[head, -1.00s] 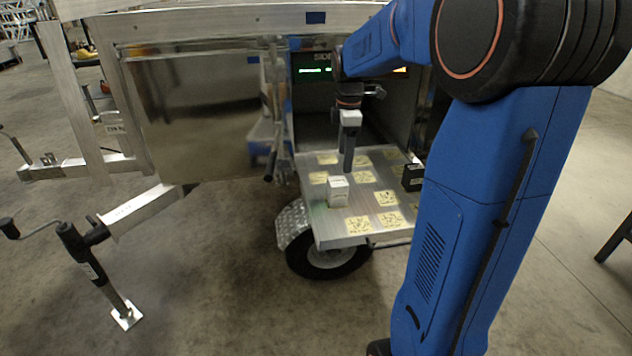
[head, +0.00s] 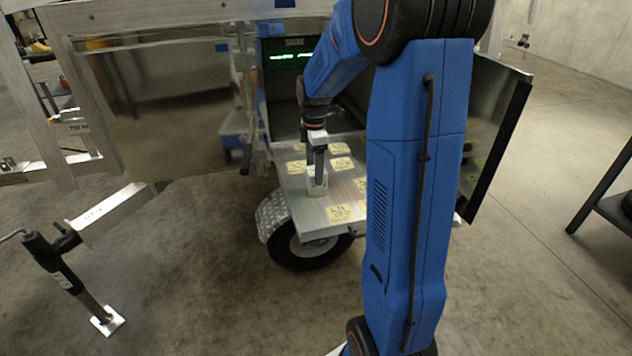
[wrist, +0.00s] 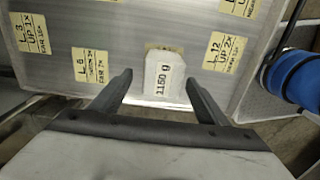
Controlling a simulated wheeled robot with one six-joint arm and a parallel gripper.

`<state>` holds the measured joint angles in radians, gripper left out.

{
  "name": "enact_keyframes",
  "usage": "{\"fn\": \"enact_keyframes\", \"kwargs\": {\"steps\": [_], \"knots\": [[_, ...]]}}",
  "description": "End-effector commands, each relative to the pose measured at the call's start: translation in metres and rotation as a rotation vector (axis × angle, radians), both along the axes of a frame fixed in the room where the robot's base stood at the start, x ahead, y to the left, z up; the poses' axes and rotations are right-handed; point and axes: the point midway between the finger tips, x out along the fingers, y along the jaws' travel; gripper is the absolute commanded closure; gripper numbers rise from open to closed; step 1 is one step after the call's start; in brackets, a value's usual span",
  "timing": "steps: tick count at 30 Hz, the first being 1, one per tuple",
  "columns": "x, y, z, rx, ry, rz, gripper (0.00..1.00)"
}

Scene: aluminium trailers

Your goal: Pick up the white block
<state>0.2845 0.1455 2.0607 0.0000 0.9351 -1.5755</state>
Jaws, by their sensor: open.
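My gripper is open, with one finger to each side of the near end of the block. In the head view my gripper (head: 318,172) points down at the block (head: 317,190) and partly hides it. Whether the fingers touch the block cannot be told.
The metal shelf (head: 300,213) carries several yellow labels (head: 339,214) and juts out above a trailer wheel (head: 305,250). An open compartment lies behind it. A trailer jack (head: 75,285) stands at the lower left. A dark stand (head: 605,195) is at the right.

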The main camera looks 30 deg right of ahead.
Motion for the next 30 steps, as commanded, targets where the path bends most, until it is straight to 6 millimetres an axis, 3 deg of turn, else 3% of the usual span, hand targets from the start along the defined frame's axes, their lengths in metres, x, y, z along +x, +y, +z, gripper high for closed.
{"fn": "enact_keyframes", "kwargs": {"steps": [8, 18, 27, 30], "knots": [[-0.001, -0.001, -0.018, 0.001, 0.002, 0.0, 0.31], [-0.005, -0.004, -0.059, 0.0, 0.001, 0.0, 0.31], [-0.005, -0.004, -0.062, 0.0, 0.0, 0.0, 0.31], [-0.005, -0.004, -0.062, 0.0, 0.0, 0.0, 0.55]]}}
